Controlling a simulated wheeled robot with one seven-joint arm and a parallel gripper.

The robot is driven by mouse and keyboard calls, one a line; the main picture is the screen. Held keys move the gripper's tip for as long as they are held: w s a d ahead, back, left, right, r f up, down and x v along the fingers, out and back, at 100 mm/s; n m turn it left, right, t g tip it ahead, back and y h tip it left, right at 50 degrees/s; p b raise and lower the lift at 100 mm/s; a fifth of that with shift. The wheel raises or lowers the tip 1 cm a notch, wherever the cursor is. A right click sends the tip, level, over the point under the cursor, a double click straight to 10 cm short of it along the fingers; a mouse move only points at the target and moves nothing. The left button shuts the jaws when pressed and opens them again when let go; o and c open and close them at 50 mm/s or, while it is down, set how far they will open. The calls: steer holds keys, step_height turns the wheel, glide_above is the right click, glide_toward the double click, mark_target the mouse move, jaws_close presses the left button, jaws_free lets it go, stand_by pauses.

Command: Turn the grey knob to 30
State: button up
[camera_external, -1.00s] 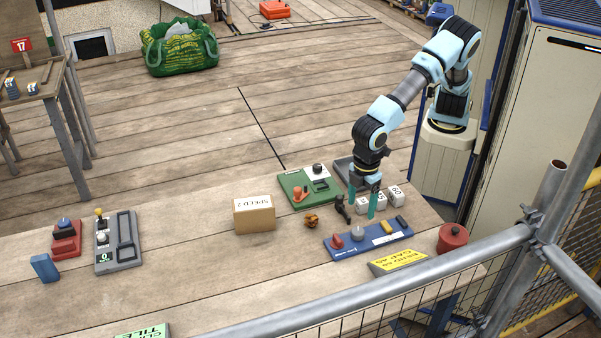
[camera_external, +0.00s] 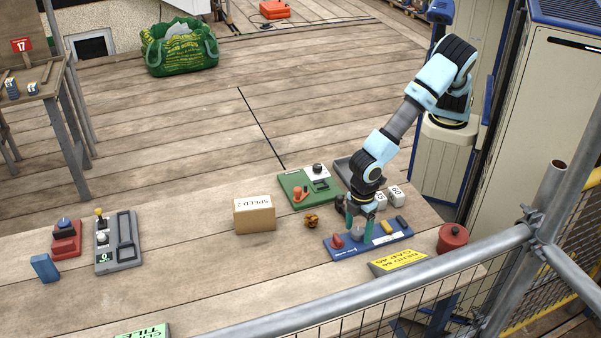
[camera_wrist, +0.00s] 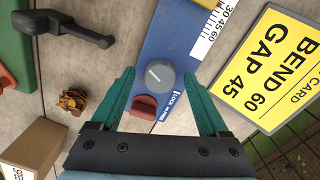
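The grey knob (camera_wrist: 160,75) sits on the blue panel (camera_wrist: 180,30) in the wrist view, with a pale pointer line on its top. A white scale strip (camera_wrist: 213,28) with 30, 45 and 60 lies beside it on the panel. A red part (camera_wrist: 143,107) is just below the knob. My gripper (camera_wrist: 158,72) is open, its two green fingers on either side of the knob with gaps showing. In the external view my gripper (camera_external: 359,228) is low over the blue panel (camera_external: 390,239), around the grey knob (camera_external: 356,236). I cannot tell the pointer's exact reading.
A yellow card (camera_wrist: 275,75) reading BEND 60, GAP 45 lies beside the panel. A black handle (camera_wrist: 70,30) and a brown crumpled lump (camera_wrist: 72,101) lie left. A red pot (camera_external: 452,238), cardboard box (camera_external: 254,213) and green panel (camera_external: 305,187) stand around. The bench between box and grey panel (camera_external: 118,241) is clear.

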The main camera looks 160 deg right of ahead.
mark_target(358, 231)
jaws_close()
stand_by(0.4)
steer(key=shift+m, duration=0.3)
steer(key=shift+o, duration=0.3)
jaws_free()
steer(key=shift+r, duration=0.1)
step_height(358, 231, up, 11)
steer(key=b, duration=0.2)
steer(key=s+a+n, duration=0.1)
steer(key=s+a, duration=0.3)
steer(key=s, duration=0.4)
steer(key=s+a+f+n+t, duration=0.1)
steer(key=s+a, duration=0.3)
steer(key=s, duration=0.4)
steer(key=s+a+f+n, duration=0.1)
steer(key=s+a, duration=0.3)
steer(key=s, duration=0.4)
steer(key=shift+a+f+n+t, duration=0.25)
steer(key=shift+a+n+t, duration=0.1)
steer(key=shift+n, duration=0.55)
